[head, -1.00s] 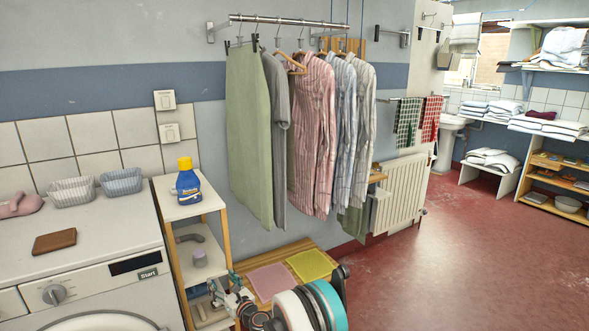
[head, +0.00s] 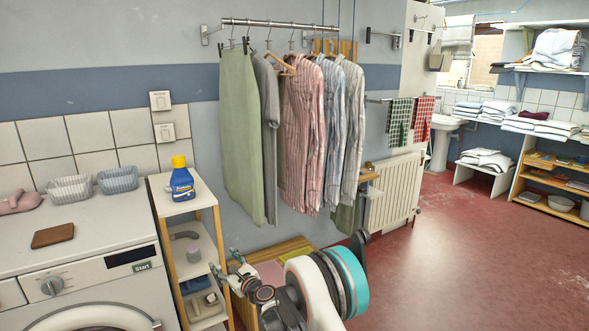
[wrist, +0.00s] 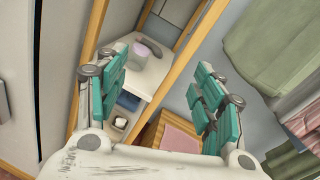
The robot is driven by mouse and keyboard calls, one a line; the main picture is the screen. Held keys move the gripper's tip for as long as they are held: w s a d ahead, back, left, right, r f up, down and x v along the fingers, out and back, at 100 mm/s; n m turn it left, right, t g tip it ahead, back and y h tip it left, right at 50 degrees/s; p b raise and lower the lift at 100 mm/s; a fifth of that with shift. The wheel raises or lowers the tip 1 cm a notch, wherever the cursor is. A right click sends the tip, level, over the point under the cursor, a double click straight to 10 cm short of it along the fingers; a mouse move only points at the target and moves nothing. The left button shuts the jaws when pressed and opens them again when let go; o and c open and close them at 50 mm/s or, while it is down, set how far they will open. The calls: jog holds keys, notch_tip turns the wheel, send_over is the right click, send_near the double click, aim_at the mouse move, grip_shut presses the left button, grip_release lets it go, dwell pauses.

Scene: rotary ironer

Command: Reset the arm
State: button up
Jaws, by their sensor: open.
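My gripper (wrist: 162,95) is open in the wrist view, its two teal-padded fingers spread wide with nothing between them. Beyond the gap is the narrow wooden-framed shelf unit (wrist: 186,40), seen tilted. In the head view my gripper (head: 228,275) is small and partly hidden, low in front of the shelf unit (head: 158,215). My own arm covers part of the low wooden bench (head: 292,246).
A washing machine (head: 88,285) stands at the left with a brown wallet (head: 52,236) and two baskets on top. A blue bottle (head: 182,183) stands on the shelf unit. Shirts (head: 301,135) hang from a wall rail. The red floor (head: 470,250) at the right is clear.

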jog(key=s+d+r+n+g+h, duration=0.1)
jog(key=d+r+n, duration=0.3)
jog(key=r, duration=0.4)
jog(key=s+d+r+n, duration=0.2)
jog(key=d+r+n, duration=0.15)
jog(key=r, duration=0.45)
jog(key=s+d+r+n+g+h, duration=0.25)
jog(key=s+d+r+n, duration=0.35)
jog(key=s+d+r, duration=0.45)
jog(key=s+d+f+n+h, duration=0.1)
jog(key=s+d+n+h, duration=0.1)
jog(key=s+d, duration=0.6)
jog(key=s+d+f+n+g+h, duration=0.1)
jog(key=s+d+f+n+h, duration=0.1)
jog(key=s+d+n, duration=0.3)
jog(key=s+d+f+n+g+h, duration=0.1)
jog(key=s+d+n+h, duration=0.3)
jog(key=s+d, duration=0.8)
jog(key=s+f, duration=0.1)
jog(key=s, duration=0.8)
jog(key=shift+s+d, duration=0.25)
